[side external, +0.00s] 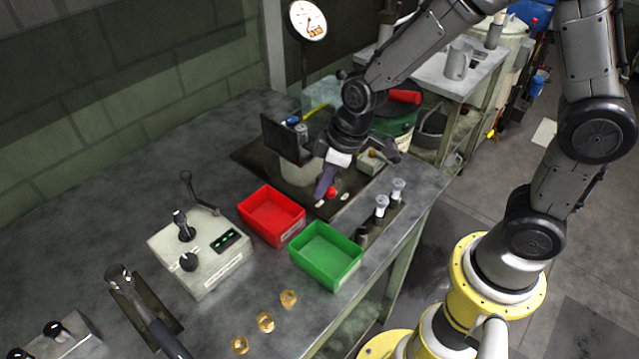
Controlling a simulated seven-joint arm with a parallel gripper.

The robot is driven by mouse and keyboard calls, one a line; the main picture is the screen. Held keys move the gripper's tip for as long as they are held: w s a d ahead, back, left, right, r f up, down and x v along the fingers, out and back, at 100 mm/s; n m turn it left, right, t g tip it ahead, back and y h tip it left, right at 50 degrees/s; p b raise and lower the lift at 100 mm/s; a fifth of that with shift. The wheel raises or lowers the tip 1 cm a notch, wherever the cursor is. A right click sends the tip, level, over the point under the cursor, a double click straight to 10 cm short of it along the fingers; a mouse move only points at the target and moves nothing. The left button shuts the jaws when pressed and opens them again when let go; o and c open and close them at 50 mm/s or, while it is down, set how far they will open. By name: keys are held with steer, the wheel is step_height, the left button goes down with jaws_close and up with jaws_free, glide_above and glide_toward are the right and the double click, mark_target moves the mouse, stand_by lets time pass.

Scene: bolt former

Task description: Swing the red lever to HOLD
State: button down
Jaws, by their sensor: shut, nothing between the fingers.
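A lever's red knob (331,192) shows low on the dark machine plate (262,166), just behind the green bin. The rest of the lever is mostly hidden by my gripper. My gripper (322,198) points down and is shut and empty, with its fingertips right beside the red knob. I cannot tell whether they touch it. Small pale marks (345,196) lie on the plate near the knob, too small to read, so I cannot make out HOLD.
A red bin (255,226) and a green bin (318,272) stand in front of the plate. White-topped bolts (381,206) stand to the right. A control box (200,262) with levers is at left. Brass rings (265,322) lie near the bench's front edge.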

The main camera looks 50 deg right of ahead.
steer(key=shift+s+d+n+g+y, duration=0.35)
steer(key=shift+s+n, duration=0.25)
steer(key=shift+n, duration=0.6)
steer(key=n, duration=0.1)
steer(key=s+d+n, duration=0.1)
steer(key=n, duration=0.1)
steer(key=shift+s+d+n+g+y, duration=0.15)
steer(key=shift+d+n+g+y, duration=0.1)
steer(key=shift+n+g, duration=0.1)
steer(key=n, duration=0.1)
steer(key=d+n, duration=0.1)
steer(key=shift+s+d+n+g, duration=0.2)
steer(key=shift+s+n+g, duration=0.15)
steer(key=shift+s+g, duration=0.05)
steer(key=shift+s+d, duration=0.1)
steer(key=shift+d, duration=0.35)
steer(key=shift+r, duration=0.1)
steer(key=v, duration=0.9)
steer(key=shift+d+r, duration=0.2)
steer(key=shift+r, duration=0.15)
